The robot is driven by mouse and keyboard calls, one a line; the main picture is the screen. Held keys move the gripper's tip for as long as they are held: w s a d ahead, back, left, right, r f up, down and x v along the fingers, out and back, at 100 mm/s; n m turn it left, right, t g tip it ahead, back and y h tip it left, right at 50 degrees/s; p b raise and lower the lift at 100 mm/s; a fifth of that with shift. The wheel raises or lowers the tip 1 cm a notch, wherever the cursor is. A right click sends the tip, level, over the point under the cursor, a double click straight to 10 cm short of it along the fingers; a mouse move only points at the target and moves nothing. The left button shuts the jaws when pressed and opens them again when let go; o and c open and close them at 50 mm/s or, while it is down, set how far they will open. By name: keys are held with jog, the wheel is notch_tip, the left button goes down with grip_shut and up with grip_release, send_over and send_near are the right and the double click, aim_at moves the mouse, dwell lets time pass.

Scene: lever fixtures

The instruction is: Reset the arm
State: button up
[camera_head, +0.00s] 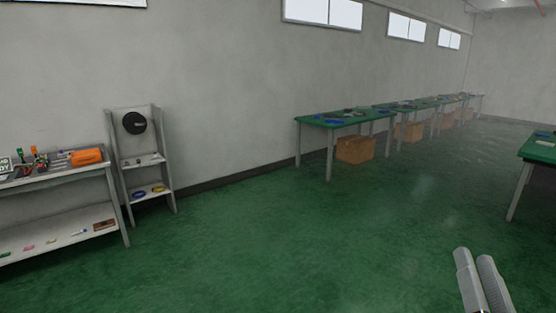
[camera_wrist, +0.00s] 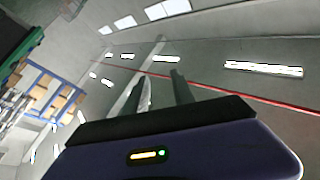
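My gripper (camera_wrist: 161,82) shows in the wrist view, with its two dark fingers apart and nothing between them. It is open and empty, and points up toward the ceiling and windows. In the head view, a pair of light grey rounded parts of my own arm shows at the bottom right corner.
A grey workbench (camera_head: 60,184) with tools and an orange case (camera_head: 86,157) stands at the left. Beside it is a narrow shelf rack (camera_head: 121,165). Green tables (camera_head: 313,121) line the wall; another green table (camera_head: 540,151) is at right. The green floor (camera_head: 290,245) between is clear.

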jog(key=s+a+f+n+g+y, duration=0.1)
jog(key=s+a+f+n+g, duration=0.1)
jog(key=s+f, duration=0.5)
jog(key=s+a+f+n+g+y, duration=0.2)
jog(key=s+a+f, duration=0.2)
jog(key=s+f, duration=0.4)
jog(key=s+a+f+n+g+y, duration=0.2)
jog(key=s+f, duration=0.5)
jog(key=s, duration=0.9)
jog(key=shift+s+a+f+n+g, duration=0.3)
jog(key=shift+s+a+n+g, duration=0.1)
jog(key=shift+a, duration=0.45)
jog(key=shift+d, duration=0.1)
